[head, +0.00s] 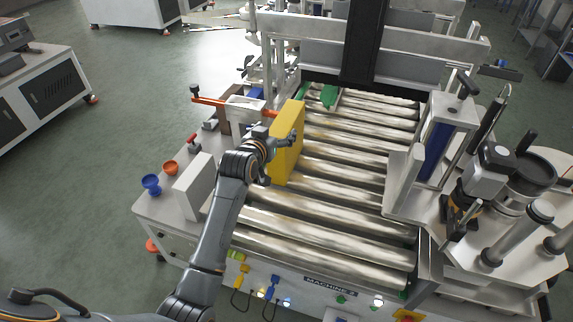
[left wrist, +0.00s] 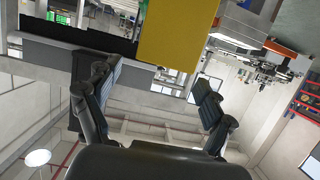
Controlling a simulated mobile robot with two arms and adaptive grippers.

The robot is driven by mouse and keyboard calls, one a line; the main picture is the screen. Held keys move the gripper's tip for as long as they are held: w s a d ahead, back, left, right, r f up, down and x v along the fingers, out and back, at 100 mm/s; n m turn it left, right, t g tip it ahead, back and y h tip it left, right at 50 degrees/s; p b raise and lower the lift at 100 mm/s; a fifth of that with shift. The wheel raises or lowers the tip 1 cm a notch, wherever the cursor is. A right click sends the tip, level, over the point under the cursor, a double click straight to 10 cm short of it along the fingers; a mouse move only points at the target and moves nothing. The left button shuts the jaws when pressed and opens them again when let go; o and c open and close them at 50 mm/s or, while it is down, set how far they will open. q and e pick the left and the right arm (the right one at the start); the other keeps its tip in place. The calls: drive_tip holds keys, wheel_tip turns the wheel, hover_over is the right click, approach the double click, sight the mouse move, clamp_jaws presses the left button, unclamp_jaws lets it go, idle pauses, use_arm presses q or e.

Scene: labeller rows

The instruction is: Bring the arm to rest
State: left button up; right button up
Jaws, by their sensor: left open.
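My left arm reaches in from the lower left of the head view. Its gripper (head: 280,142) is above the roller conveyor (head: 325,215), beside a yellow box (head: 288,160) that stands upright on the rollers. In the left wrist view the gripper (left wrist: 155,115) has its two fingers wide apart with nothing between them. The yellow box (left wrist: 178,30) shows beyond the fingertips there, at the top of the picture. In the head view the arm hides part of the box's near side, and I cannot tell whether the gripper touches it. My right gripper is not in view.
A labelling machine (head: 490,170) with spools stands right of the conveyor. An orange-handled bar (head: 235,103) crosses the left rail near the box. The near rollers are clear.

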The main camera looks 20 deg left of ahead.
use_arm(q)
drive_tip(key=s+d+f+m+g, duration=0.1)
drive_tip(key=s+f+g, duration=0.35)
drive_tip(key=s, duration=0.95)
drive_tip(key=s+d+f+g, duration=0.1)
drive_tip(key=s+f+g, duration=0.3)
drive_tip(key=s, duration=1.1)
drive_tip(key=s+f+m+g, duration=0.1)
drive_tip(key=s+f+g, duration=0.35)
drive_tip(key=s, duration=0.95)
wheel_tip(320, 180, down, 29)
drive_tip(key=b, duration=0.3)
drive_tip(key=s+a+f+b, duration=0.2)
drive_tip(key=s+f, duration=1.5)
drive_tip(key=f, duration=0.2)
drive_tip(key=shift+s+a+f+g+y, duration=0.25)
drive_tip(key=shift+s+f+g+y, duration=0.05)
drive_tip(key=shift+s+f, duration=0.05)
